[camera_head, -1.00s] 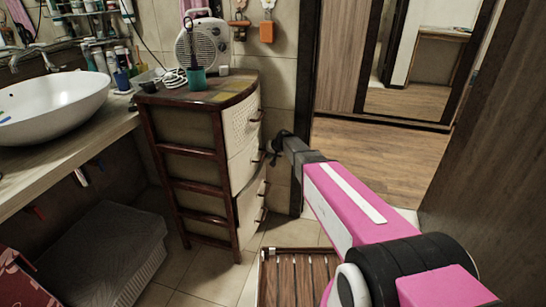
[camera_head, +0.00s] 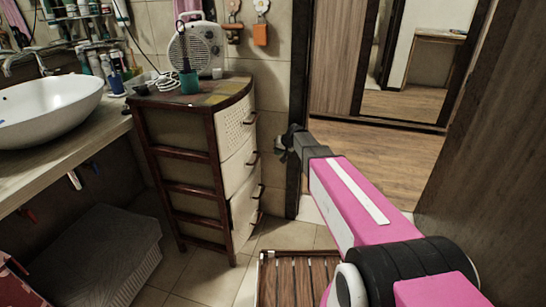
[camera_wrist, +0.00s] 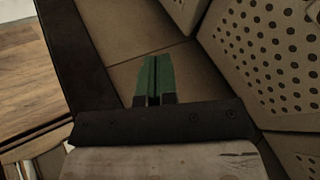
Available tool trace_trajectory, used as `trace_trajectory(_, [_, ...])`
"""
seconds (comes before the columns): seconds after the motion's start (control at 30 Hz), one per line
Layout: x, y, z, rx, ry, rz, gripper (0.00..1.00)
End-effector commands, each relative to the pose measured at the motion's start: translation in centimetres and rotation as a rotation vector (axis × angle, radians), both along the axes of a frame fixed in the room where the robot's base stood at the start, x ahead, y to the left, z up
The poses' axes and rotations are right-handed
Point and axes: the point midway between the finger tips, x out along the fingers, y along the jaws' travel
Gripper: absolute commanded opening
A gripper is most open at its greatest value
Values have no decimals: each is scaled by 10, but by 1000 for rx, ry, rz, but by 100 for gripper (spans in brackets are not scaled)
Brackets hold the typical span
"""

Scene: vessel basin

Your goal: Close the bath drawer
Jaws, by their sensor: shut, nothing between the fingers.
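The bath drawer unit (camera_head: 188,138) is a dark wood frame with several cream drawer fronts and dark handles, left of centre in the head view. The lower drawer (camera_head: 242,203) stands out slightly from the frame. The top drawer (camera_head: 234,127) has a perforated front and looks flush. In the wrist view, perforated fronts (camera_wrist: 262,52) show at the right. My gripper (camera_head: 286,146) is to the right of the unit, apart from the drawer fronts. In the wrist view, its green fingers (camera_wrist: 153,80) are together, with nothing between them.
A fan heater (camera_head: 196,48) and a teal cup (camera_head: 189,82) stand on the unit. A wooden slatted mat (camera_head: 298,278) lies on the floor in front. A white basin (camera_head: 48,110) is at the left. A door frame and wooden panel bound the right.

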Motion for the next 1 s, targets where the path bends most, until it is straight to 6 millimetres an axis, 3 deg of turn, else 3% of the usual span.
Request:
trace_trajectory(0.27, [-13,-13,20,8,10,-3,0])
trace_trajectory(0.63, [-83,-32,1,341,376,-85,0])
trace_trajectory(0.77, [-87,-28,-3,372,408,-86,0])
trace_trajectory(1.0, [-81,-1,-28,368,407,-85,0])
